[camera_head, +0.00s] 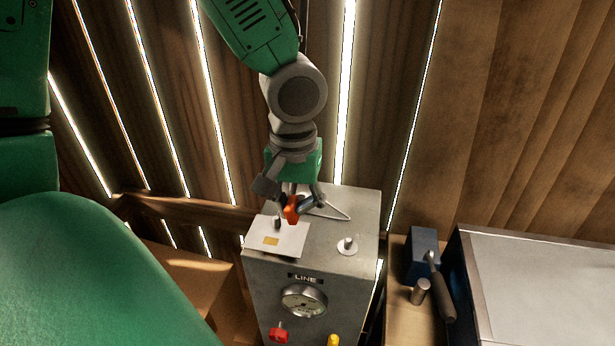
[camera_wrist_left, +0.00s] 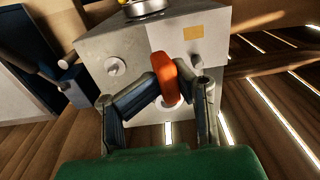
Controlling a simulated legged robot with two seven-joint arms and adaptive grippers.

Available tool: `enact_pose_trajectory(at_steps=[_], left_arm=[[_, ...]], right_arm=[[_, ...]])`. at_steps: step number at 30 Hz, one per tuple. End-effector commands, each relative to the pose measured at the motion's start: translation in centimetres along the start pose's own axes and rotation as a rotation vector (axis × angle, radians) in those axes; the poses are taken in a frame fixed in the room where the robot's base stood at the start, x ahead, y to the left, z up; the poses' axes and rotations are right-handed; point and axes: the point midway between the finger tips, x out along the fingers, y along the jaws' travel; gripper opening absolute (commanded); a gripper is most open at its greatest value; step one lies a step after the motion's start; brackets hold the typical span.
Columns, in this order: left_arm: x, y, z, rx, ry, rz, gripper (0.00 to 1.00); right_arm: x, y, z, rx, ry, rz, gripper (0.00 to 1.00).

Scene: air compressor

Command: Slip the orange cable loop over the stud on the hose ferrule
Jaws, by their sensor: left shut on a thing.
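The orange cable loop (camera_head: 291,209) is in the jaws of my left gripper (camera_head: 296,203), above the top of the grey compressor box (camera_head: 363,210). In the left wrist view the orange loop (camera_wrist_left: 163,66) stands between the two fingers of the left gripper (camera_wrist_left: 178,85). A small post (camera_head: 277,222) stands by a white card on the box top, just left of the loop; it also shows in the wrist view (camera_wrist_left: 197,63). A round white base with a short knob (camera_head: 347,246) sits farther right. I cannot tell which is the ferrule stud. The right gripper is out of view.
The box front has a gauge (camera_head: 304,301), a red knob (camera_head: 279,333) and a yellow knob (camera_head: 333,341). A thin white line (camera_head: 334,211) lies behind the gripper. A blue block with a dark handle (camera_head: 425,255) stands right, beside a pale-topped bench (camera_head: 545,285).

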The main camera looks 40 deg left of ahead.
Motion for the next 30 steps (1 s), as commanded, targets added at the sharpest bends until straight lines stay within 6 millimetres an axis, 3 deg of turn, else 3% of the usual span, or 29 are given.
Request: enact_pose_trajectory(at_steps=[21, 30], left_arm=[[0.7, -4.3, 0.2, 0.0, 0.0, -0.001, 0.0], [0.9, -5.1, 0.2, 0.001, 0.0, 0.0, 0.0]], right_arm=[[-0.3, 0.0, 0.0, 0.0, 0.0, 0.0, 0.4], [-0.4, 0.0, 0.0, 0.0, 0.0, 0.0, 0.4]])
